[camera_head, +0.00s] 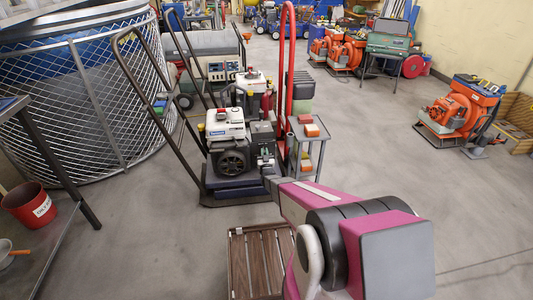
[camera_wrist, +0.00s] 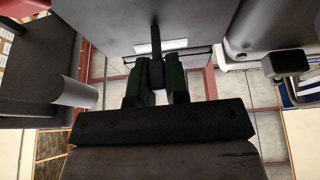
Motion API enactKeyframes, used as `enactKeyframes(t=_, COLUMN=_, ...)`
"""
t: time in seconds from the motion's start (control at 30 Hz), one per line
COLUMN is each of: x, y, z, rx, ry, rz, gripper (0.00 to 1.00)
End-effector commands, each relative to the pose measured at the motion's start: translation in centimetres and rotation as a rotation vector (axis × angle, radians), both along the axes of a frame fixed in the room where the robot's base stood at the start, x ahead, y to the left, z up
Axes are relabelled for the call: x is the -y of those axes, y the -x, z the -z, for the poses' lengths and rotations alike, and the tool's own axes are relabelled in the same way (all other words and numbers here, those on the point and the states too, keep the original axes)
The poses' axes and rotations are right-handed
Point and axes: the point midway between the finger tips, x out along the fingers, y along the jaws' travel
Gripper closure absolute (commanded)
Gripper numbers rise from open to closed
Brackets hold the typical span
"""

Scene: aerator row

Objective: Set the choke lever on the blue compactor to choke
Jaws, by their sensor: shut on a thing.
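The blue compactor (camera_head: 222,184) stands at centre in the head view, with a white-topped engine (camera_head: 224,122) on its blue base and long dark handle bars. My arm reaches to the engine's right side, and my gripper is hard to make out there. In the wrist view my gripper (camera_wrist: 157,84) has its two dark green fingers on either side of a thin black lever (camera_wrist: 156,42), shut on it. The lever hangs from a dark housing above and appears to be the choke lever. Its marks and setting cannot be read.
A grey cart (camera_head: 309,142) with orange blocks stands close right of the compactor, beside a red hand-truck frame (camera_head: 283,62). A wooden slatted stand (camera_head: 257,262) is in front. A mesh-caged tank (camera_head: 85,95) and a bench with a red bucket (camera_head: 29,205) are left.

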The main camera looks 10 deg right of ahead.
Motion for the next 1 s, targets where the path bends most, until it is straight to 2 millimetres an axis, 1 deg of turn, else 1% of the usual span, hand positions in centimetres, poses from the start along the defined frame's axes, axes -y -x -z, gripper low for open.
enactKeyframes(t=0.03, x=-0.6, y=0.0, z=0.1, rx=-0.001, ry=-0.001, rz=0.040, gripper=1.00)
enactKeyframes(t=0.13, x=-1.0, y=-0.1, z=0.0, rx=0.000, ry=-0.001, rz=0.126, gripper=1.00)
enactKeyframes(t=0.3, x=-1.6, y=-0.3, z=0.0, rx=0.001, ry=0.000, rz=0.256, gripper=1.00)
enactKeyframes(t=0.5, x=-2.1, y=-0.5, z=0.1, rx=0.001, ry=0.000, rz=0.367, gripper=1.00)
enactKeyframes(t=0.7, x=-2.3, y=-0.6, z=0.0, rx=0.001, ry=0.001, rz=0.430, gripper=1.00)
enactKeyframes(t=1.0, x=-2.4, y=-0.6, z=0.0, rx=0.001, ry=0.001, rz=0.455, gripper=1.00)
